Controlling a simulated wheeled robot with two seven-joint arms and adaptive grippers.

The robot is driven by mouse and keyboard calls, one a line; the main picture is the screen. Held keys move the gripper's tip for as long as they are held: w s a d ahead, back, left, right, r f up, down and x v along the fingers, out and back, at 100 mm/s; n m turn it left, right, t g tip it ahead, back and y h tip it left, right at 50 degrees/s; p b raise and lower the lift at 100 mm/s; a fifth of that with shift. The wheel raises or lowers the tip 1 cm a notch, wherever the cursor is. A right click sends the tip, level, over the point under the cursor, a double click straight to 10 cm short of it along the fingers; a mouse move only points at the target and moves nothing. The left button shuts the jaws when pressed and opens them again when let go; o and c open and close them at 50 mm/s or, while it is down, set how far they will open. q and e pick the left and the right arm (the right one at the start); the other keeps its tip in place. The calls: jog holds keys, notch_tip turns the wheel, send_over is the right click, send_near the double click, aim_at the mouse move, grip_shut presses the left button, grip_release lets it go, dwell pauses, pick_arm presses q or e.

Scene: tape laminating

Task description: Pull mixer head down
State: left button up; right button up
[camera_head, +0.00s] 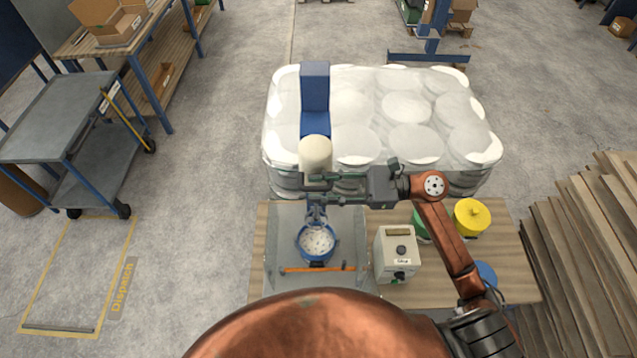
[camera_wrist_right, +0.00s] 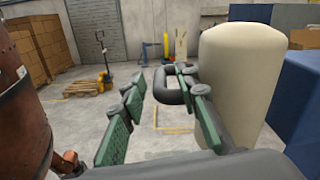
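The mixer's cream cylindrical head (camera_head: 316,155) sits on a blue column (camera_head: 315,85), above a blue bowl (camera_head: 318,243) of white material. In the right wrist view the cream head (camera_wrist_right: 240,80) stands just right of the fingers, with the blue body (camera_wrist_right: 303,100) at the far right. A dark grey bent handle (camera_wrist_right: 168,86) shows between the green-padded fingers. My right gripper (camera_head: 322,190) reaches in from the right, in front of the head; it is open, with a gap between its fingers (camera_wrist_right: 160,88). Contact with the handle cannot be told. My left gripper is not in view.
A control box (camera_head: 397,255) stands right of the bowl on the wooden table (camera_head: 515,265). A yellow-lidded container (camera_head: 472,217) is farther right. Large wrapped white drums (camera_head: 410,108) stand behind the mixer. An orange bar (camera_head: 318,268) lies in front of the bowl.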

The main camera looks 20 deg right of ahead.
jog(key=shift+a, duration=0.25)
grip_shut()
dwell(0.6)
